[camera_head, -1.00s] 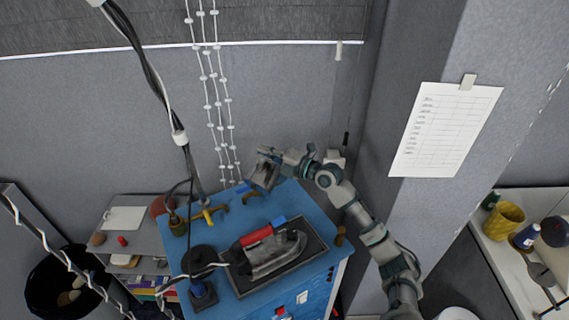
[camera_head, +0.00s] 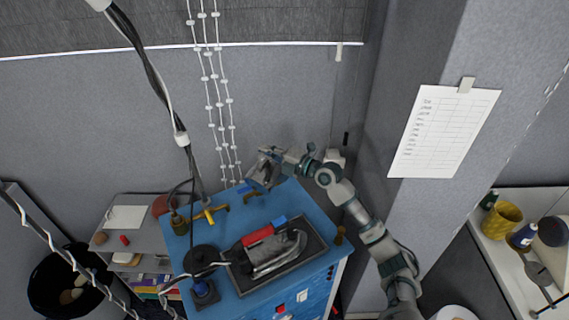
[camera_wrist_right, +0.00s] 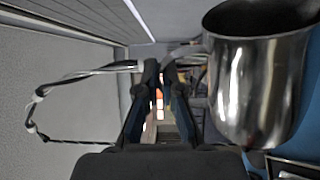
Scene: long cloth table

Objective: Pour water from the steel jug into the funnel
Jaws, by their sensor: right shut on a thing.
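The steel jug (camera_wrist_right: 258,95) fills the right side of the right wrist view, shiny and round, its dark open mouth at the top. I see no water in it. The jug also shows in the head view (camera_head: 261,173), small and grey, above the back edge of the blue cart top. My right gripper (camera_head: 268,158) is at the jug. In the right wrist view its two dark fingers (camera_wrist_right: 159,75) are close together beside the jug's wall. I cannot make out a funnel. My left gripper is out of view.
The blue cart (camera_head: 300,205) carries an iron (camera_head: 275,250) on a dark tray and a yellow tool (camera_head: 208,216). A hanging cable (camera_head: 160,90) and beaded cords (camera_head: 216,90) are left of my right gripper. A wall with a paper sheet (camera_head: 440,130) stands right of my arm.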

